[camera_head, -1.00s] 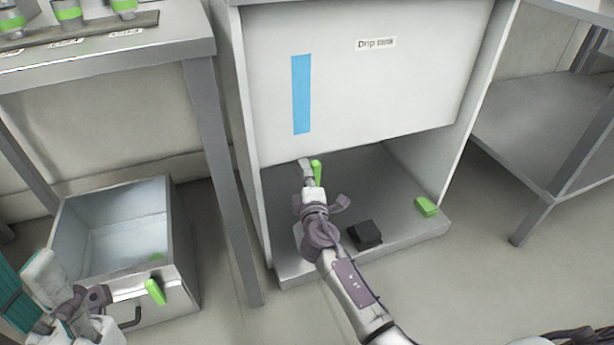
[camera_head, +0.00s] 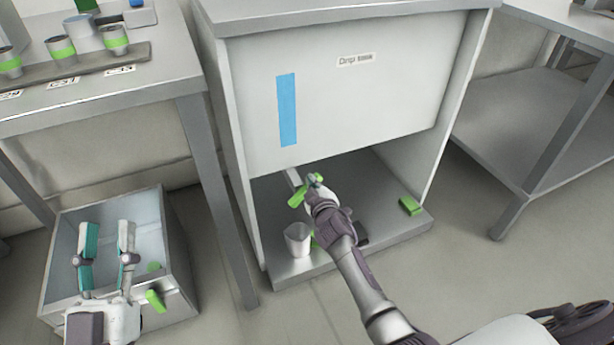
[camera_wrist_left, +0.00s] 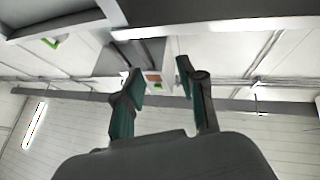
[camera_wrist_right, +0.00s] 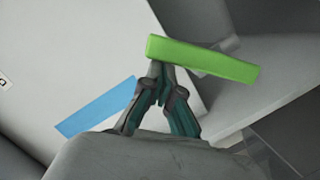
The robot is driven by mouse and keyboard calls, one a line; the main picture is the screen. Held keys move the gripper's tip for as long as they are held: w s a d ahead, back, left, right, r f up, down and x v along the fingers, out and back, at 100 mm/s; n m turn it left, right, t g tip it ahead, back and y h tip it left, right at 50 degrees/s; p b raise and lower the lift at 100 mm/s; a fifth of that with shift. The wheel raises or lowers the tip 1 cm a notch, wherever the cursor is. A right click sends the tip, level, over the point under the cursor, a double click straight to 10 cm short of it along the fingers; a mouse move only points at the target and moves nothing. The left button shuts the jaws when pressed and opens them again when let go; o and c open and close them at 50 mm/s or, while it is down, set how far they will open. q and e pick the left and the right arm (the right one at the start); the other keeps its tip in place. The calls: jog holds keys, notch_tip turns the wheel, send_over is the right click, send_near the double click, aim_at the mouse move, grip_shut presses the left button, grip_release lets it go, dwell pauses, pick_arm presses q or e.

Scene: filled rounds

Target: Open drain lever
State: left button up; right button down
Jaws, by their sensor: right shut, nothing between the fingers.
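The green lever (camera_head: 298,194) is on a grey spout under the white cabinet front. In the head view it slants down to the left. In the right wrist view the lever (camera_wrist_right: 205,59) is a long green bar across the fingertips. My right gripper (camera_head: 314,184) is shut with nothing between its fingers; its tips (camera_wrist_right: 161,68) are against or just beside the bar, contact uncertain. My left gripper (camera_head: 107,228) is open and empty, in front of and over the metal bin at lower left. Its spread fingers also show in the left wrist view (camera_wrist_left: 158,77).
A white cup (camera_head: 297,240) stands on the cabinet's base shelf, left of my right arm. A green block (camera_head: 411,206) lies at the shelf's right. Green-banded cups (camera_head: 62,50) stand on the left table.

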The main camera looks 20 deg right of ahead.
aim_at(320, 182)
jog(key=d+m+p, duration=0.1)
jog(key=d+f+m+y+p, duration=0.1)
jog(key=m, duration=0.1)
jog(key=d+m+p, duration=0.1)
jog(key=shift+f+m+g+y+p, duration=0.3)
jog(key=shift+f, duration=0.05)
pick_arm(q)
jog(key=s+a+f+g+y, duration=0.1)
jog(key=f+g+y, duration=0.1)
jog(key=f+g, duration=0.4)
jog(key=s+a+f+g+y, duration=0.1)
jog(key=a+f+g+y, duration=0.1)
jog(key=f+g, duration=0.4)
jog(key=shift+f+n, duration=0.3)
jog(key=shift+f, duration=2.45)
pick_arm(e)
jog(key=shift+d+f, duration=0.15)
jog(key=shift+f, duration=0.2)
pick_arm(q)
jog(key=shift+s+a, duration=0.1)
